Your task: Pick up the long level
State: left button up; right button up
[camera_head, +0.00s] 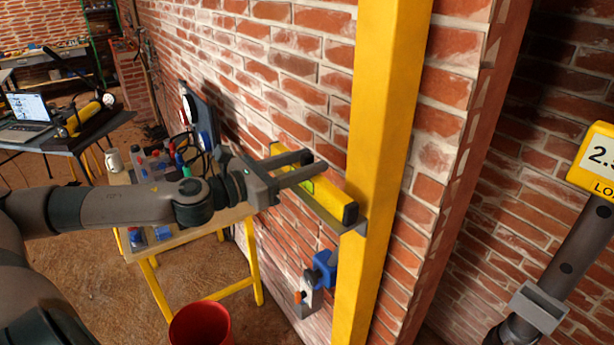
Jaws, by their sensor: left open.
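The long level (329,200) is a yellow bar with a dark end cap. It lies along the brick wall, its near end beside the yellow post and over a small grey ledge (355,228). A green patch shows on its side. My left gripper (315,170) is open, with its two fingers reaching over the level's middle from the left. The fingers and palm hide part of the level, and I cannot tell whether they touch it. My right gripper does not show clearly.
The tall yellow post (380,120) stands against the wall. A blue clamp-like tool (325,268) is below the level. A red bucket (200,325) and a workbench with yellow legs (150,278) are at left. A yellow gauge (597,160) on a dark pole is at right.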

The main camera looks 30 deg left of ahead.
pick_arm(q)
jog(key=shift+w+d, duration=0.2)
jog(key=shift+c, duration=0.6)
grip_shut()
